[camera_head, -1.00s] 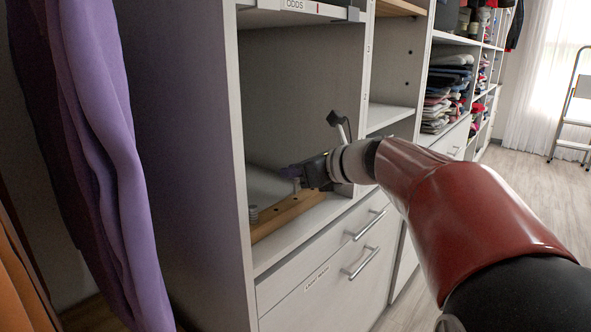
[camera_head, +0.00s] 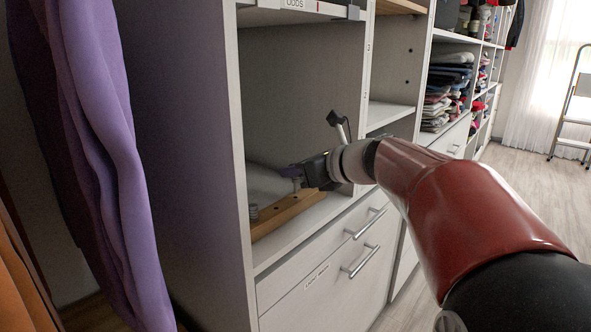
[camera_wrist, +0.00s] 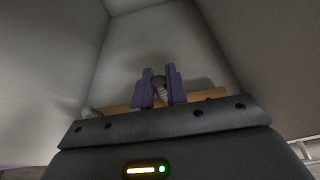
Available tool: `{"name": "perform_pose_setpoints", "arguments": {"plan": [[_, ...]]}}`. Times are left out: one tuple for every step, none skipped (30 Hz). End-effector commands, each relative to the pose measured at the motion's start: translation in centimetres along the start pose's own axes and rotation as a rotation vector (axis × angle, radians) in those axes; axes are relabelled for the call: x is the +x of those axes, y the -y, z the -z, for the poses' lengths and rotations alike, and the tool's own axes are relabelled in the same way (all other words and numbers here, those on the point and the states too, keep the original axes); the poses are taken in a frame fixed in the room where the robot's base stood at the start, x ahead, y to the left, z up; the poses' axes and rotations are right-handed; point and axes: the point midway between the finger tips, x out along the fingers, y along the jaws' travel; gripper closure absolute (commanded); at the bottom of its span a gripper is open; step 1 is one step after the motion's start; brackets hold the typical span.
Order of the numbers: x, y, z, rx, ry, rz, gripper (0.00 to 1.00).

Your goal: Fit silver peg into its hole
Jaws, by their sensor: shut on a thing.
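My gripper (camera_head: 295,171) is inside the open cubby, just above a wooden board (camera_head: 285,215) with holes. In the wrist view its two purple fingers (camera_wrist: 159,88) are shut on a grey, ridged silver peg (camera_wrist: 160,88). In the head view the silver peg (camera_head: 297,183) shows below the fingertips, close over the board. I cannot tell whether its lower end touches the board or a hole. The board (camera_wrist: 205,95) lies behind the gripper body in the wrist view and is partly hidden.
Another grey ridged piece (camera_head: 253,212) stands at the board's left end; it also shows in the wrist view (camera_wrist: 90,113). Drawers with handles (camera_head: 360,262) are below. A purple garment (camera_head: 105,150) hangs at left.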

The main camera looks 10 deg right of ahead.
Motion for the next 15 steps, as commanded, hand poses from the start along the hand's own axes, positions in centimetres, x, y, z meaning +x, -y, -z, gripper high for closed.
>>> {"name": "perform_pose_setpoints", "arguments": {"plan": [[0.1,0.0,0.2,0.000,0.000,0.000,1.00],[0.1,0.0,0.3,0.000,0.000,0.000,1.00],[0.1,0.0,0.4,0.000,0.000,0.000,1.00],[0.2,0.0,0.5,0.000,0.000,0.000,1.00],[0.2,0.0,0.5,0.000,0.000,0.000,1.00],[0.2,0.0,0.6,0.000,0.000,0.000,1.00],[0.3,0.0,0.7,0.000,0.000,0.000,1.00],[0.3,0.0,0.8,0.000,0.000,0.000,1.00],[0.3,0.0,0.8,0.000,0.000,0.000,1.00],[0.3,0.0,0.9,0.000,0.000,0.000,1.00],[0.4,0.0,1.0,0.000,0.000,0.000,1.00],[0.4,0.0,1.1,0.000,0.000,0.000,1.00],[0.4,0.0,1.1,0.000,0.000,0.000,1.00],[0.5,0.0,1.2,0.000,0.000,0.000,1.00],[0.5,0.0,1.3,0.000,0.000,0.000,1.00]]}}
